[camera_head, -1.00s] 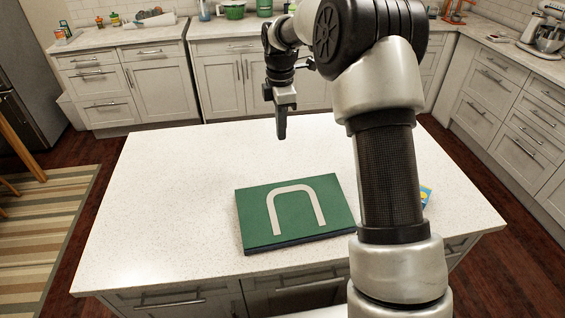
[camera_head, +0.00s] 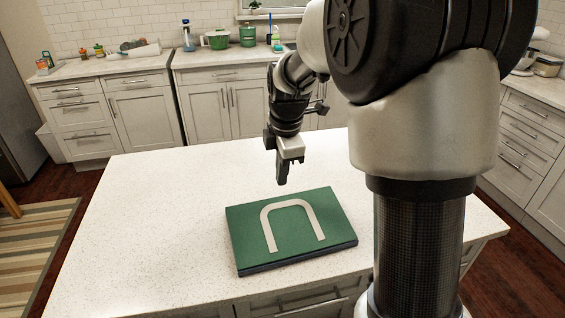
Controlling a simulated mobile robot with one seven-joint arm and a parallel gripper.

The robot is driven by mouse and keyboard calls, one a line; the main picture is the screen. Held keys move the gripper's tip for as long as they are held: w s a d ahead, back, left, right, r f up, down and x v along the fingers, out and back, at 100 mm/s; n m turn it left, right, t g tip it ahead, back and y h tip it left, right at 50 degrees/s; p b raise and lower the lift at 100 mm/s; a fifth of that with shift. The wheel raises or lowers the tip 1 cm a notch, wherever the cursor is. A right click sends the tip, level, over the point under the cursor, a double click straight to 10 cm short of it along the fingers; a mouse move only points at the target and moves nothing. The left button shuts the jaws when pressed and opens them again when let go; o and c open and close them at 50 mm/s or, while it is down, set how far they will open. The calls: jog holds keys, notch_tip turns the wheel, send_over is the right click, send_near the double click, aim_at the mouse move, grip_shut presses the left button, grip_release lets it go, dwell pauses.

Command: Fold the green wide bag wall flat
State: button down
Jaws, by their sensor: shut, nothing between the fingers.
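The green wide bag wall (camera_head: 245,239) is a flat green panel with a pale U-shaped handle (camera_head: 291,206) on it. It lies level on the island top, over a thin dark layer that shows along its front edge. My gripper (camera_head: 283,181) is shut and empty. It points down in the air by the panel's far edge, apart from it as far as I can tell. The underside of the panel is hidden.
The white island countertop (camera_head: 130,225) is clear to the left of the panel. My own arm covers the right side of the island. Cabinets and a back counter (camera_head: 225,58) with a green pot (camera_head: 217,40) and bottles stand behind.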

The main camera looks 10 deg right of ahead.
aim_at(280, 197)
jog(key=f, duration=0.3)
jog(key=w+f, duration=0.1)
jog(key=f, duration=0.1)
jog(key=shift+f, duration=0.4)
